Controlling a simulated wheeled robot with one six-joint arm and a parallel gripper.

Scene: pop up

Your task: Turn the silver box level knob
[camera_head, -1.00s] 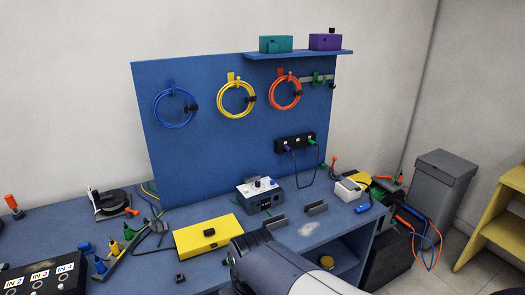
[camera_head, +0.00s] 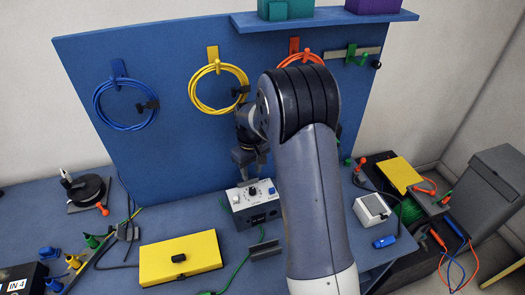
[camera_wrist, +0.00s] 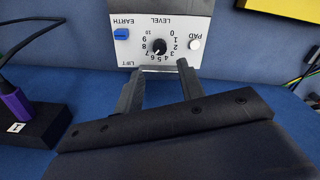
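The silver box (camera_head: 254,204) stands on the bench in front of the blue board, with a pale control panel on top. In the wrist view its panel (camera_wrist: 140,20) appears upside down, marked LEVEL, EARTH, PAD and LIFT. The black level knob (camera_wrist: 160,47) sits in the panel's middle inside a ring of numbers; it also shows in the head view (camera_head: 252,191). My gripper (camera_wrist: 160,82) is open, its two fingers apart and empty, pointing toward the knob from a short distance. In the head view my gripper (camera_head: 246,170) is just above the box's back edge.
A blue connector (camera_wrist: 121,34) and white button (camera_wrist: 195,45) flank the knob. A black strip (camera_wrist: 40,135) with a purple plug (camera_wrist: 14,107) is at left in the wrist view. A yellow box (camera_head: 180,258) lies left of the silver box; a white box (camera_head: 371,209) stands right.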

